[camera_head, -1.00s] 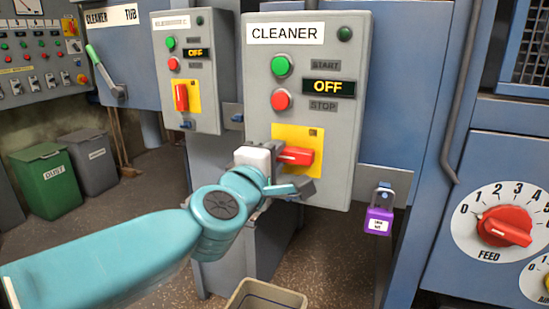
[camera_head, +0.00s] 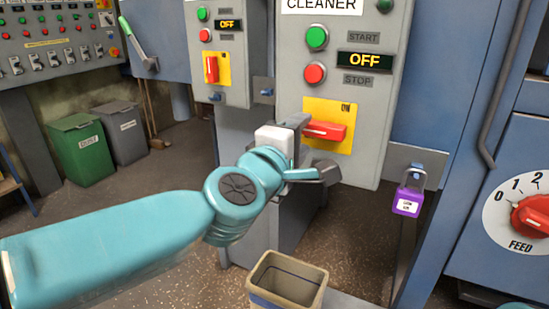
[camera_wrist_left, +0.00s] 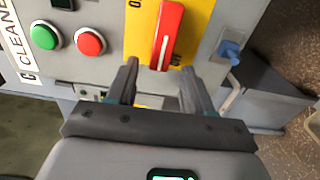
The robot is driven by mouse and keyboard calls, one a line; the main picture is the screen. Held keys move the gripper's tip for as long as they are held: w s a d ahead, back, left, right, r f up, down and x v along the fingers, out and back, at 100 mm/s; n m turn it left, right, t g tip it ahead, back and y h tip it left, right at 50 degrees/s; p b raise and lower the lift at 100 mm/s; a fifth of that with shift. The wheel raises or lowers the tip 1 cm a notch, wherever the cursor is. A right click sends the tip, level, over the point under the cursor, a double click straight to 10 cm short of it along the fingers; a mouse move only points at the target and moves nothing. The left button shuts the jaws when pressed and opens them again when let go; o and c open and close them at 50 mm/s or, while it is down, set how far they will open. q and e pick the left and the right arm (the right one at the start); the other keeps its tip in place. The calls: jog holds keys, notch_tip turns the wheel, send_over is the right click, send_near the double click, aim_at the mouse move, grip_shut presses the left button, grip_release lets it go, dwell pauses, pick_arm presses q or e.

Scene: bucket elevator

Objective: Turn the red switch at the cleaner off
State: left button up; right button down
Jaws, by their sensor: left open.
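The cleaner panel (camera_head: 378,150) is a grey box with a display reading OFF. Its red switch (camera_head: 325,131) sits on a yellow plate (camera_head: 330,111), handle lying about level. The switch also shows in the wrist view (camera_wrist_left: 168,32), where the picture is turned and the handle stands nearly upright. My left gripper (camera_head: 311,148) is open just in front of the plate, at the lower left of the handle. In the wrist view the fingertips (camera_wrist_left: 158,74) lie on either side of the handle's near end, apparently short of it. My right gripper is out of view.
A second panel with its own red switch (camera_head: 211,69) stands to the left. A purple padlock (camera_head: 408,200) hangs from a bracket at the right. A beige bin (camera_head: 288,280) stands below my arm. A red FEED knob (camera_head: 533,215) is far right. Green button (camera_head: 317,37) and red button (camera_head: 315,73) sit above the switch.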

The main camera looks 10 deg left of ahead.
pick_arm(q)
jog(key=p+v, duration=0.2)
jog(key=v, duration=1.1)
jog(key=shift+s, duration=0.15)
jog(key=shift+r, duration=0.1)
